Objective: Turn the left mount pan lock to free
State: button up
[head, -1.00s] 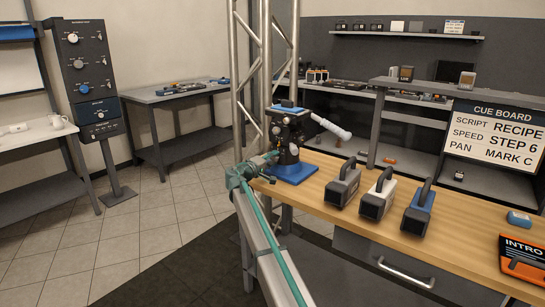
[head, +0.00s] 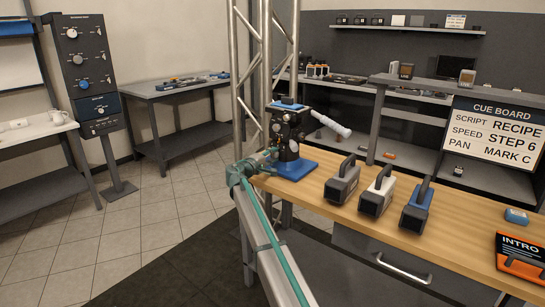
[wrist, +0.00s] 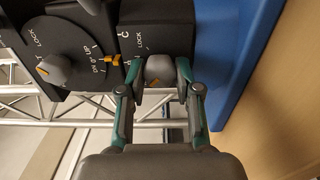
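In the wrist view, a grey rounded knob (wrist: 160,69) sits on a dark panel (wrist: 155,17) with the word LOCK above it. A small orange mark shows at the knob's lower left. My gripper (wrist: 160,72) has one green fingertip on each side of this knob and looks closed in on it; the exact contact is hard to see. In the head view, the dark camera mount (head: 289,127) stands on a blue base (head: 297,170) at the bench's left end. My gripper (head: 272,155) is at its near left side, where the knob is hidden.
A larger grey dial (wrist: 60,70) with LOCK and UP markings and an orange pointer (wrist: 112,60) sit left of the knob. A white handle (head: 331,124) juts right from the mount. A metal truss (head: 252,70) stands behind. Several handled blocks line the wooden bench (head: 455,220).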

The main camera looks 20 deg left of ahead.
jog(key=o, duration=0.5)
jog(key=shift+c, duration=0.2)
jog(key=shift+s, duration=0.1)
jog(key=v, duration=1.1)
jog(key=shift+s, duration=0.4)
jog(key=shift+a, duration=0.15)
